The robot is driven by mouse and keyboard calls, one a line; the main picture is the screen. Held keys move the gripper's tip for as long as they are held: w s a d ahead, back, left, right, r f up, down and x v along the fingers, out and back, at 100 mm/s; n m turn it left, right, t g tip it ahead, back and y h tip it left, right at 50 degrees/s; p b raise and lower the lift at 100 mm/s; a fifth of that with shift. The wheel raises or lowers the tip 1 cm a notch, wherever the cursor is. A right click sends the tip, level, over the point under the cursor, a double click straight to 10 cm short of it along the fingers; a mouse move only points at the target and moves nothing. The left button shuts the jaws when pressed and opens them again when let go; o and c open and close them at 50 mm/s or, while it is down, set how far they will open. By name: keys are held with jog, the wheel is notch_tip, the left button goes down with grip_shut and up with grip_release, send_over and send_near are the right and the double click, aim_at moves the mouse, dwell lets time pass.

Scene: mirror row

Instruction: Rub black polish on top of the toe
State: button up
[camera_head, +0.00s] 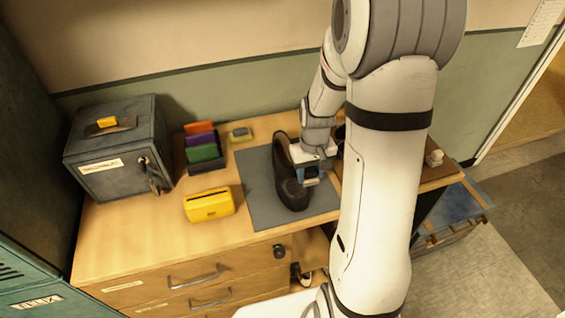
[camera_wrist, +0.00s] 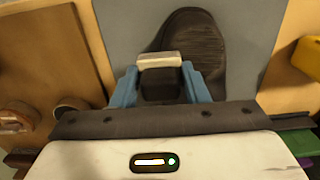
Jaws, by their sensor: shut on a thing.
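A dark shoe (camera_head: 290,190) lies on a grey mat (camera_head: 262,205) on the wooden cabinet top. In the wrist view the shoe (camera_wrist: 205,45) shows a broad, rounded, dark end with fine ridges. My gripper (camera_head: 311,176) is over the shoe's right side in the head view. In the wrist view its blue fingers (camera_wrist: 160,84) are shut on a small dark block with a pale strip (camera_wrist: 159,58), probably a brush or applicator. The block overlaps the shoe in that view; I cannot tell whether they touch. My arm hides part of the mat's right side.
A yellow box (camera_head: 209,205) sits left of the mat. A brown board lies to the right, where small round items (camera_wrist: 17,119) stand.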

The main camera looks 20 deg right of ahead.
notch_tip(320, 180, up, 2)
jog(key=shift+w+r, duration=0.15)
jog(key=shift+r, duration=0.1)
jog(key=shift+a+r+p, duration=0.1)
jog(key=shift+r+p, duration=0.65)
jog(key=shift+p, duration=0.05)
jog(key=shift+r+p, duration=1.35)
jog(key=shift+r, duration=0.65)
